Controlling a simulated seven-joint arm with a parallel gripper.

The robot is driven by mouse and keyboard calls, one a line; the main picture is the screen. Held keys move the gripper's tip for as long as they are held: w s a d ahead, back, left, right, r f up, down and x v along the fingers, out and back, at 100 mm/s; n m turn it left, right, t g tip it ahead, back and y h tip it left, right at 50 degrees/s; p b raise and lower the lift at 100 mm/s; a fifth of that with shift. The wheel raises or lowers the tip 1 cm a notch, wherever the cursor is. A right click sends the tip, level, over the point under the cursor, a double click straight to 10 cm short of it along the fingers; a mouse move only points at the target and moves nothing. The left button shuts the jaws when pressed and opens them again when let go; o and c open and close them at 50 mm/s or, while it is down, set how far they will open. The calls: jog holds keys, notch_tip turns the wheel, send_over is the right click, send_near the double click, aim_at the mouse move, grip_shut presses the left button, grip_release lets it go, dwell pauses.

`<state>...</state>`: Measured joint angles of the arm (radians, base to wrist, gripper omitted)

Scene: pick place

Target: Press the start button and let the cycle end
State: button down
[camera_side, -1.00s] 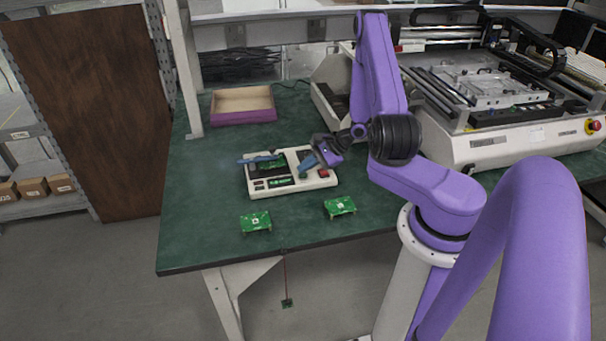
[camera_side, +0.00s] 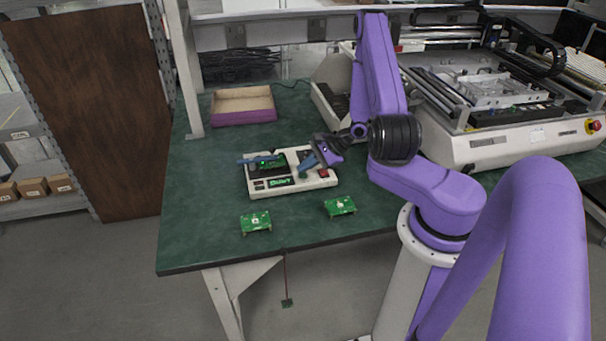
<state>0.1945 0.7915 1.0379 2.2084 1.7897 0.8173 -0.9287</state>
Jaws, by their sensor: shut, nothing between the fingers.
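The white test device (camera_side: 322,184) sits on the green bench mat. It holds a green board (camera_side: 273,165) under a blue clamp bar (camera_side: 258,159) on its left half. Its small display (camera_side: 280,182) is lit green, with text that looks like "BUSY". A red button (camera_side: 324,173) is on its right side. My gripper (camera_side: 304,173) is shut and empty, tilted down with its tips at the device's top, left of the red button. The tips cover what is beneath them, so I cannot see the start button or tell if they touch it.
Two loose green boards (camera_side: 256,222) (camera_side: 340,205) lie in front of the device. A purple-sided open tray (camera_side: 243,117) is at the back left. A large white machine (camera_side: 500,150) stands at the right. The mat's left side is clear.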

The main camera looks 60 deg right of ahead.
aim_at(306, 174)
jog(key=shift+r, duration=0.5)
jog(key=shift+r, duration=2.55)
